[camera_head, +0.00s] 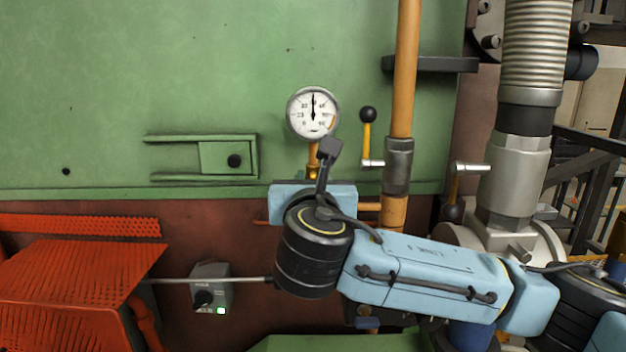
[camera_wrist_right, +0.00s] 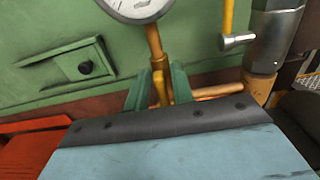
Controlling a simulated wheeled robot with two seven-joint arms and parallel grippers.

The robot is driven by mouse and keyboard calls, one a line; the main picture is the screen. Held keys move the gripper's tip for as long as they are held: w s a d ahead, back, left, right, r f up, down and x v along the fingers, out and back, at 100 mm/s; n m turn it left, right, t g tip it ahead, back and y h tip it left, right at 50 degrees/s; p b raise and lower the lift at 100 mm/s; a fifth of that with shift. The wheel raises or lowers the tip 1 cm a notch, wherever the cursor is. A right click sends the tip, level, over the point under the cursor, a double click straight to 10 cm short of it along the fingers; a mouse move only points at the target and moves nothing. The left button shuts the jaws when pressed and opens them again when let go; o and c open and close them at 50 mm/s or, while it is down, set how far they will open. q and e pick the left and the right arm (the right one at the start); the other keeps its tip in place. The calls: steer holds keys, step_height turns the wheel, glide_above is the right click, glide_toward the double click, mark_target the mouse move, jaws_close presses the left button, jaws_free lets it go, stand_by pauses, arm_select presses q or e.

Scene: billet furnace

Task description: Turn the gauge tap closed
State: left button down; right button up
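The pressure gauge (camera_head: 313,113) is round and white-faced, with its needle pointing about straight up. Below it a brass stem with the gauge tap (camera_head: 313,171) runs down behind my right wrist. In the right wrist view, the brass tap (camera_wrist_right: 160,88) stands between the two green fingers of my right gripper (camera_wrist_right: 161,86). The fingers are apart, one on each side of the tap; I cannot tell whether either touches it. In the head view the fingertips are hidden behind my wrist. My left gripper is not in view.
Right of the gauge, a yellow lever with a black knob (camera_head: 367,130) stands by an orange vertical pipe (camera_head: 405,60). A thick silver pipe (camera_head: 514,175) is farther right. A red perforated guard (camera_head: 70,285) and a small grey box (camera_head: 211,288) are at lower left.

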jaws_close()
steer(key=shift+m, duration=0.3)
steer(key=m+b, duration=0.1)
steer(key=m, duration=0.1)
steer(key=shift+d+f+m+b, duration=0.1)
steer(key=shift+f+m+b, duration=0.05)
steer(key=shift+m+b, duration=0.15)
steer(key=m+b, duration=0.1)
steer(key=m, duration=0.4)
steer(key=m+b, duration=0.1)
steer(key=m, duration=0.3)
steer(key=d+f+m+b, duration=0.1)
steer(key=m, duration=0.4)
steer(key=shift+m, duration=0.3)
